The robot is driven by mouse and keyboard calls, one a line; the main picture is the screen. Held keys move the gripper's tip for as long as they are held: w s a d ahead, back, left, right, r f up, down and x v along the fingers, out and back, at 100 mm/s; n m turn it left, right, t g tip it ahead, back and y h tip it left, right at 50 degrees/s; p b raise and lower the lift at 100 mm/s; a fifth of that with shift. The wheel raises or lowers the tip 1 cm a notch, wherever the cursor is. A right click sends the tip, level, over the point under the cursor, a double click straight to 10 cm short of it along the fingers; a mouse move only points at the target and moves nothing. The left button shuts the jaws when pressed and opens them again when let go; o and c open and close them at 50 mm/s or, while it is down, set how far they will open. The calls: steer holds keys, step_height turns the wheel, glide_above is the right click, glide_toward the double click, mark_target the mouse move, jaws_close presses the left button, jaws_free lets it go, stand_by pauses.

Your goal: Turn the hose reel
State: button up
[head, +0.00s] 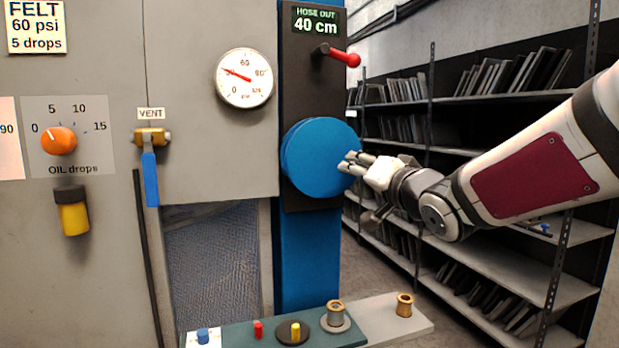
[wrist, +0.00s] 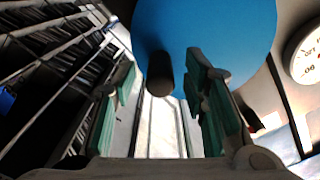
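The hose reel is a round blue disc (head: 318,158) on a dark upright panel in the head view. It fills the upper middle of the wrist view (wrist: 205,35). A dark round handle (wrist: 160,78) sticks out from its face toward the wrist camera. My gripper (head: 350,163) is at the reel's right edge in the head view, where its fingers hide part of the rim. In the wrist view its green-padded fingers (wrist: 163,95) stand wide apart, with the handle showing between them and no pad visibly touching it. The display above (head: 316,22) reads "HOSE OUT 40 cm".
A red-knobbed lever (head: 345,57) juts out above the reel. A pressure gauge (head: 244,78) and a blue-handled vent valve (head: 151,170) are to the left. A bench (head: 375,333) with small fittings lies below. Shelving (head: 480,100) stands behind my arm on the right.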

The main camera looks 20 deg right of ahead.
steer(key=s, duration=1)
steer(key=shift+s, duration=0.4)
steer(key=s+a+f+n+g+p, duration=0.2)
steer(key=s+a+f+n+g, duration=0.2)
steer(key=s+f+g, duration=0.3)
steer(key=s+a+f+n+g+p, duration=0.3)
steer(key=s+a+f+g, duration=0.3)
steer(key=s, duration=1)
steer(key=shift+f+n+g+p, duration=0.35)
steer(key=shift+f+n+g, duration=0.05)
steer(key=shift+f+n, duration=0.1)
steer(key=shift+w, duration=0.1)
steer(key=shift+c, duration=0.2)
stand_by(0.4)
